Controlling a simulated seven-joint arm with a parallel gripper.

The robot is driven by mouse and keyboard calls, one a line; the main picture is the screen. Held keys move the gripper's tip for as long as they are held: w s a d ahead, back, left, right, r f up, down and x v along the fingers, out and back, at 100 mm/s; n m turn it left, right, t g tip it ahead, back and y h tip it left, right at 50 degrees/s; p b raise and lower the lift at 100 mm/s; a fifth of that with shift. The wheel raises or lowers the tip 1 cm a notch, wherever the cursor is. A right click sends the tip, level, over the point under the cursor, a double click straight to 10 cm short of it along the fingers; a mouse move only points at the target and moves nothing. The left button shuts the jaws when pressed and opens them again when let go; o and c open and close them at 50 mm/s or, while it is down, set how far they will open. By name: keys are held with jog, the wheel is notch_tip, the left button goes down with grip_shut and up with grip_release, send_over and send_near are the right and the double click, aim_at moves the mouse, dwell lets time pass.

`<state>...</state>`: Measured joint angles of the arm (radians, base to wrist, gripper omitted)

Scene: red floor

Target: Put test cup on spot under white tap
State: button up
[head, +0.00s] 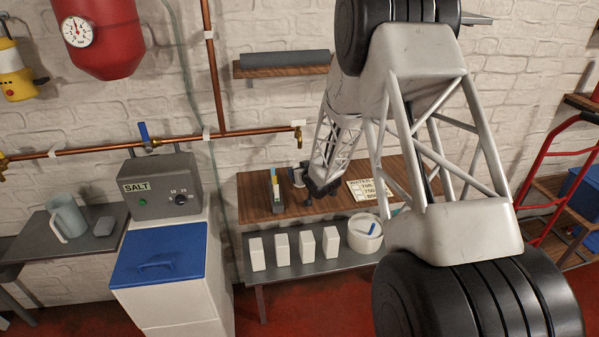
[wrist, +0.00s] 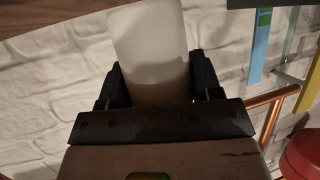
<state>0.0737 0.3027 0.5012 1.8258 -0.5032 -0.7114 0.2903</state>
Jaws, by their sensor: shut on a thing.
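My gripper (wrist: 158,90) is shut on the test cup (wrist: 150,45), a frosted, whitish cup, held between its two dark fingers in the wrist view. In the head view my gripper (head: 298,176) is low over the wooden bench top (head: 255,208), and the cup there is small and mostly hidden. I cannot tell whether the cup touches the bench. A brass tap (head: 298,138) with a white tag ends the copper pipe, above and close to the gripper in the picture. The spot under it cannot be made out.
A dark block with coloured strips (head: 276,188) stands left of my gripper; strips (wrist: 262,45) also show in the wrist view. A printed card (head: 371,190) lies to the right. Several white boxes and a white tub (head: 362,243) stand on the lower shelf.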

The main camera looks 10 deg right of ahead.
jog(key=shift+s+f, duration=0.1)
jog(key=shift+f, duration=0.25)
jog(key=shift+s+f, duration=0.1)
jog(key=shift+f, duration=0.3)
jog(key=o, duration=0.9)
jog(key=shift+f, duration=0.1)
jog(key=shift+r, duration=0.45)
jog(key=shift+s+d+r, duration=0.15)
jog(key=shift+s+r, duration=0.2)
jog(key=shift+s, duration=0.2)
jog(key=r+v, duration=0.1)
jog(key=v, duration=1)
jog(key=shift+w, duration=0.25)
jog(key=shift+f, duration=0.1)
